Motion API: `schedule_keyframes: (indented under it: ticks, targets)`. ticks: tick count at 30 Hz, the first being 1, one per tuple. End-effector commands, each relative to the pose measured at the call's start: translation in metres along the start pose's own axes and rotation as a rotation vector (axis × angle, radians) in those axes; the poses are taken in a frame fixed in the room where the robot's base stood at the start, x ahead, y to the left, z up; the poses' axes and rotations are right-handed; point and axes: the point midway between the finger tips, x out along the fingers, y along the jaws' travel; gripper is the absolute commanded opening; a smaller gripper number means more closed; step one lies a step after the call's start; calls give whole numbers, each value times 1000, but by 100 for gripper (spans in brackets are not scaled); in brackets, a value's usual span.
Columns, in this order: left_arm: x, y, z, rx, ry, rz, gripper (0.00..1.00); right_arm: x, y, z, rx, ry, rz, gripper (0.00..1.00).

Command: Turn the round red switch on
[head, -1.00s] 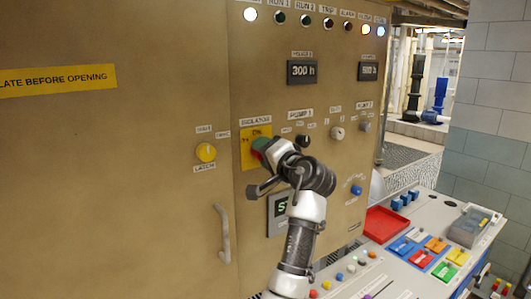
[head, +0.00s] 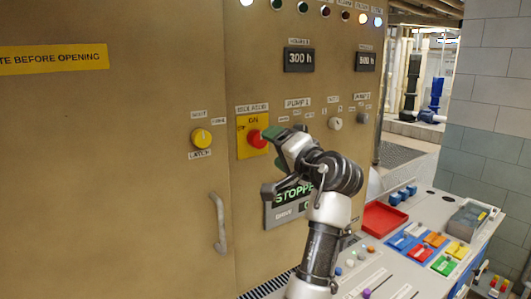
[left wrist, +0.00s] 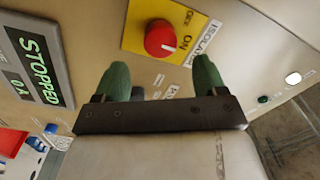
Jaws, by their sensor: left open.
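The round red switch (head: 257,139) sits on a yellow plate (head: 244,151) marked ON and OFF, on the tan cabinet. It also shows in the left wrist view (left wrist: 160,38), with a small pale mark on its face; I cannot tell clearly which label it points to. My left gripper (head: 280,134), with green fingertips, is just right of the switch in the head view. In the left wrist view, its two fingers (left wrist: 160,80) are spread apart with nothing between them, and the switch lies beyond them, apparently untouched. My right gripper is not in view.
A display reading STOPPED (left wrist: 42,68) is below the switch, partly behind my arm in the head view. A desk with a red tray (head: 384,218) and coloured buttons stands right.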

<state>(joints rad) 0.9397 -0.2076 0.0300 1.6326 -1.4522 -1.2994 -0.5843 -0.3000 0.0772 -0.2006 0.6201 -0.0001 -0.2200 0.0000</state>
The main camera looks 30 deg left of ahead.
Motion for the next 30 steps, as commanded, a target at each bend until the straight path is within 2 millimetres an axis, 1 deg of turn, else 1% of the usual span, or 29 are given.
schedule_keyframes:
  ticks: [1,3,6,9,26,28,29,30]
  targets:
    - [-11,4,1,-3,3,1,71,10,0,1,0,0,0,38]
    - [-22,3,1,-2,2,1,71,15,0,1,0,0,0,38]
    - [-34,2,1,-2,1,0,71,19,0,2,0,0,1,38]
    - [-40,0,0,-1,0,-1,71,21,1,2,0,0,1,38]
    - [-42,1,1,0,0,2,71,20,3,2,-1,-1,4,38]
    - [-40,11,5,0,2,19,71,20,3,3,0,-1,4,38]
    - [-38,20,9,0,5,35,71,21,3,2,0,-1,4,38]
    - [-36,34,16,-2,9,61,71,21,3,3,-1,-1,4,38]
